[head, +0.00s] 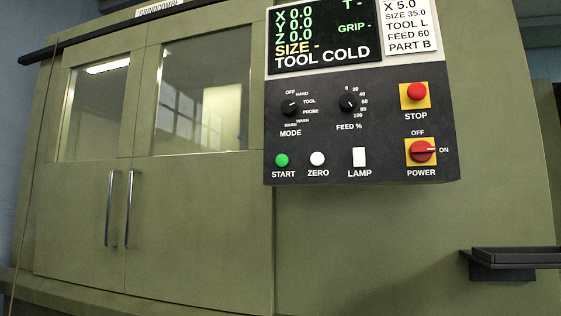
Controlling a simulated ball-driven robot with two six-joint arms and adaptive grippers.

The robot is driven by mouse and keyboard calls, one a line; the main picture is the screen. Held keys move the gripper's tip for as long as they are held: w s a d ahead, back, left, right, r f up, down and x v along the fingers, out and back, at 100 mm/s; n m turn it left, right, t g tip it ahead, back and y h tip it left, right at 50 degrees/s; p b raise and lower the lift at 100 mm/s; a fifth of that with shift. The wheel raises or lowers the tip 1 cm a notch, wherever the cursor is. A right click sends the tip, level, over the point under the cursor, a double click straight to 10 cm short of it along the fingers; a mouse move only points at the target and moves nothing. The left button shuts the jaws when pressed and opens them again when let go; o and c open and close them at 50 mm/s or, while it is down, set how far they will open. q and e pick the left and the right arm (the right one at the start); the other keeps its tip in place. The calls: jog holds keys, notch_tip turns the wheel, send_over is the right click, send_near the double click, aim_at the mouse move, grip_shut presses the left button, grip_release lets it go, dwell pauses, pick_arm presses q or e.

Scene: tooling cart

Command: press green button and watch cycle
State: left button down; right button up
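A round green button (282,160) labelled START sits at the lower left of the dark control panel (320,125) on a green machine. The screen (322,35) above it reads X 0.0, Y 0.0, Z 0.0, SIZE -, T -, GRIP - and TOOL COLD. The red power switch (422,151) has its handle toward ON. The mode knob (291,107) and feed knob (349,104) sit above the button; I cannot read their settings surely. Neither of my grippers shows in the head view.
A white ZERO button (317,159), a white LAMP switch (359,157) and a red STOP button (417,91) share the panel. A card (411,25) reads TOOL L, FEED 60, PART B. Closed doors with handles (128,208) stand left. A dark shelf (512,255) juts out right.

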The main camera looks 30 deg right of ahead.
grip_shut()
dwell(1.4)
